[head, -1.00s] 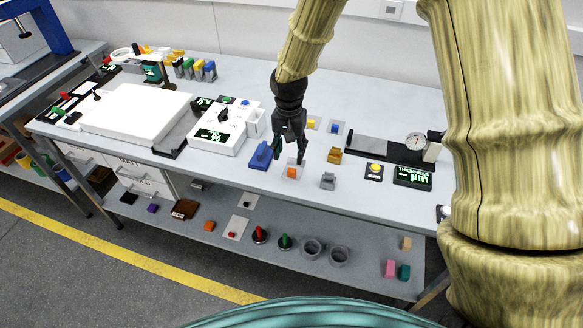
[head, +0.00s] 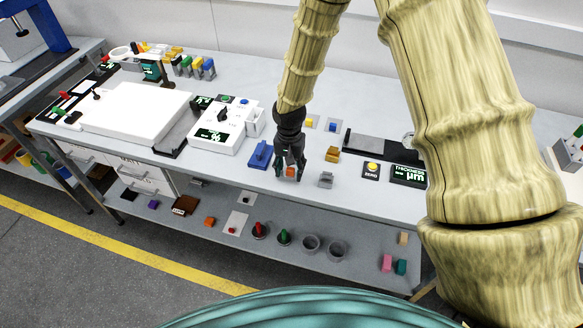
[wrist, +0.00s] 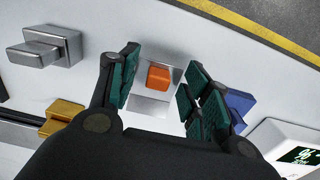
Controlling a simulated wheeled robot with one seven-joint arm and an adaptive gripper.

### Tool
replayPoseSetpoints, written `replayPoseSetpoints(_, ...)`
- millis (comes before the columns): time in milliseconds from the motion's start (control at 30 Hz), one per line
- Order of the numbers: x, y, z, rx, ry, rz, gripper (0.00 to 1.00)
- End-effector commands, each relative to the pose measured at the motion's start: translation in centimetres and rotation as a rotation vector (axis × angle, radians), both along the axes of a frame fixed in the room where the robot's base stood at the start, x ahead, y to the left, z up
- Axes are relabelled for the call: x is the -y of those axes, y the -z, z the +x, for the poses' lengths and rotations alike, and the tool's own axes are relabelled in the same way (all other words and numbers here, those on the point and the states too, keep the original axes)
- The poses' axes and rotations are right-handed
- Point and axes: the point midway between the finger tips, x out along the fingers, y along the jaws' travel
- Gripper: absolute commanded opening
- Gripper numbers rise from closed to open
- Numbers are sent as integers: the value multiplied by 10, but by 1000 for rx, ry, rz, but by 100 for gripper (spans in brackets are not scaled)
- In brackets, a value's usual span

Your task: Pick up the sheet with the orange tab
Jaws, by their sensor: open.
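The orange tab (wrist: 159,77) stands on a small pale grey sheet (wrist: 152,106) lying on the bench in the wrist view. In the head view the orange tab (head: 290,173) shows between my fingers, and the sheet is mostly hidden there. My gripper (head: 289,168) is open, pointing down at the tab. In the wrist view its teal-padded fingers (wrist: 162,68) stand on either side of the tab, with a gap on both sides. Nothing is held. I cannot tell the height of the fingertips above the sheet.
A blue block (head: 260,155) stands close left of my gripper in the head view. A grey metal block (head: 326,180) and a brass block (head: 333,155) are to the right. Sheets with yellow (head: 309,123) and blue (head: 332,126) tabs lie behind. The bench's front edge is near.

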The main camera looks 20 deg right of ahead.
Motion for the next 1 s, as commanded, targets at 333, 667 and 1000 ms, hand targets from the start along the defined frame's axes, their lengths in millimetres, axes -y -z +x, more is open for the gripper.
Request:
replayPoseSetpoints(333,0,3,0,1,-1,0,46)
replayPoseSetpoints(667,0,3,0,1,-1,1,7)
replayPoseSetpoints(1000,0,0,0,1,0,0,7)
